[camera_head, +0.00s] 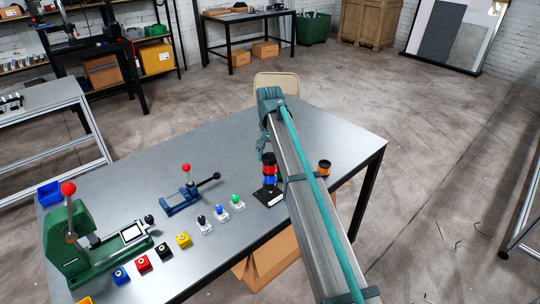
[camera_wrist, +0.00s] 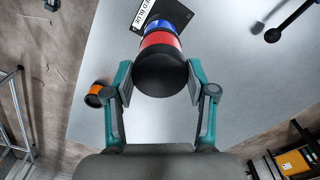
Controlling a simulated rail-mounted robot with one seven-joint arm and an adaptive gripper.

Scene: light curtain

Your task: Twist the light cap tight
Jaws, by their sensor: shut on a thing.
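The signal light stack stands on the grey table, with a black cap (camera_head: 269,158) on top of a red section (camera_head: 270,169) and a blue section (camera_head: 270,180). In the wrist view, the round black cap (camera_wrist: 160,72) is nearest the camera, with the red section (camera_wrist: 160,40) and the blue section (camera_wrist: 168,17) beyond it. My gripper (camera_wrist: 160,80) has one finger on each side of the cap and is shut on it. In the head view my arm partly hides my gripper. The stack's base plate (camera_head: 268,196) carries a white label.
An orange-and-black light section (camera_head: 324,167) stands apart on the table, right of my arm. A green press (camera_head: 80,245), a blue clamp tool (camera_head: 188,195) and several coloured buttons and blocks (camera_head: 184,240) occupy the left and front. The table's back middle (camera_head: 215,140) is clear.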

